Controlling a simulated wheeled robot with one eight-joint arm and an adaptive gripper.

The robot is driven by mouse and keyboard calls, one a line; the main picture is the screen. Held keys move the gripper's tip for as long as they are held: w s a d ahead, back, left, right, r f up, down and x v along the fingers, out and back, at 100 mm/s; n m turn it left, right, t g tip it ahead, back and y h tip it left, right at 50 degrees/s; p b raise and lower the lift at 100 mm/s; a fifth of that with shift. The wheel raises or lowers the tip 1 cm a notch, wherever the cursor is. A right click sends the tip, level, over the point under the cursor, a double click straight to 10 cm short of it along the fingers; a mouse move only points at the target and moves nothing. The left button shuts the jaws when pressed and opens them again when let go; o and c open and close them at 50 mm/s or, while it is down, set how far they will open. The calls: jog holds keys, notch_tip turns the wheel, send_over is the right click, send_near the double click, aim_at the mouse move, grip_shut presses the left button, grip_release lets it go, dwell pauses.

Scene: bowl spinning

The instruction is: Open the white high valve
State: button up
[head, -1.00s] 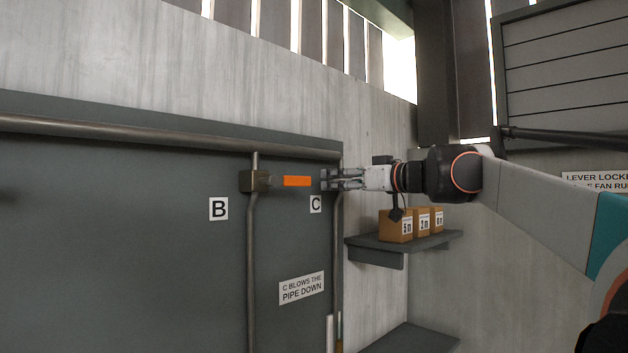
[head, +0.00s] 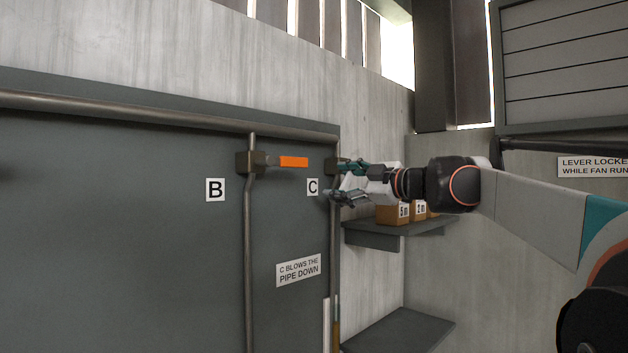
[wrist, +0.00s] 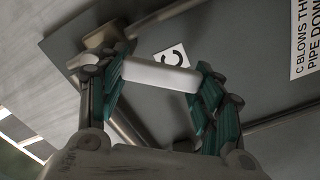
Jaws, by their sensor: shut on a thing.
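The white valve handle (wrist: 160,76) shows in the wrist view as a short, tilted white bar between the teal finger pads. My gripper (wrist: 162,88) is shut on it, with one finger at each end. The handle joins toward a brownish valve body (wrist: 103,38) near the C label (wrist: 174,56). In the head view, my gripper (head: 340,181) reaches the right pipe beside the C label, its fingers one above the other. The handle itself is hidden or too small to tell there.
An orange valve handle (head: 294,162) points right from the pipe near the B label (head: 215,190). A shelf (head: 372,240) with small boxes (head: 392,214) stands below my gripper. A sign (head: 298,270) about C is on the panel.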

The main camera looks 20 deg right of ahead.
jog(key=n, duration=0.1)
jog(key=d+f+n, duration=0.1)
jog(key=n, duration=0.1)
jog(key=shift+w+d+f, duration=0.15)
jog(key=shift+w+d, duration=0.1)
jog(key=shift+w+d+f+n, duration=0.15)
jog(key=shift+d+n, duration=0.15)
jog(key=shift+n, duration=0.45)
jog(key=shift+w+d+f+n, duration=0.15)
jog(key=shift+d+n, duration=0.15)
jog(key=shift+n, duration=0.45)
jog(key=o, duration=1.5)
jog(key=shift+d, duration=0.1)
jog(key=shift+s, duration=0.1)
jog(key=shift+v, duration=3.7)
jog(key=shift+c, duration=0.2)
